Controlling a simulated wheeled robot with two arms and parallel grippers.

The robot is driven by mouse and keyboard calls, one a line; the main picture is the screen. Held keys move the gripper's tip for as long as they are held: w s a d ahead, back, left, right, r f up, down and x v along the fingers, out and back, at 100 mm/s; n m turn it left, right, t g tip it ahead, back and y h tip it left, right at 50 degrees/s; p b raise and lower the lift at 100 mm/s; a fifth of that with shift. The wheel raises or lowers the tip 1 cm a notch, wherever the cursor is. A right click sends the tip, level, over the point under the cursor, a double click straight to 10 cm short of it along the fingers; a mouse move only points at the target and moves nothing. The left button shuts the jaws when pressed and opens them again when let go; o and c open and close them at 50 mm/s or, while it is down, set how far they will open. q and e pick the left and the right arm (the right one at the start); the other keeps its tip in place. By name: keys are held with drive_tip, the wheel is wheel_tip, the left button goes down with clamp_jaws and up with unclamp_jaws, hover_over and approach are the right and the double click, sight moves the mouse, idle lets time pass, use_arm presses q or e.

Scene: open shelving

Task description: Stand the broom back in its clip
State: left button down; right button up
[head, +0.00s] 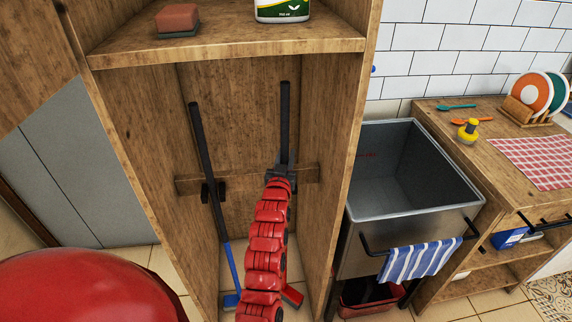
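A broom with a black handle (285,115) stands upright in the right part of the tall wooden cabinet. My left gripper (284,175) is around this handle at the height of the back rail and looks shut on it. My red arm hides most of the lower handle. A red-orange head (293,296) shows beside the arm at the cabinet floor. The wooden clip rail (246,182) runs across the cabinet's back. Any clip behind my gripper is hidden, so I cannot tell whether the handle sits in it. My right gripper is not in view.
A second black handle (203,145) with a blue lower part and blue head (232,300) stands at the left, by a black clip (220,190). The cabinet's side walls (330,150) are close. A shelf (225,45) above holds a sponge (177,19) and a bottle (282,8).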

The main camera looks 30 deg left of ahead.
use_arm(q)
wheel_tip(320, 180, down, 3)
drive_tip(key=shift+f+p, duration=0.15)
drive_tip(key=shift+p, duration=0.15)
drive_tip(key=shift+f, duration=0.2)
drive_tip(key=c, duration=0.7)
unclamp_jaws()
drive_tip(key=shift+o, duration=0.2)
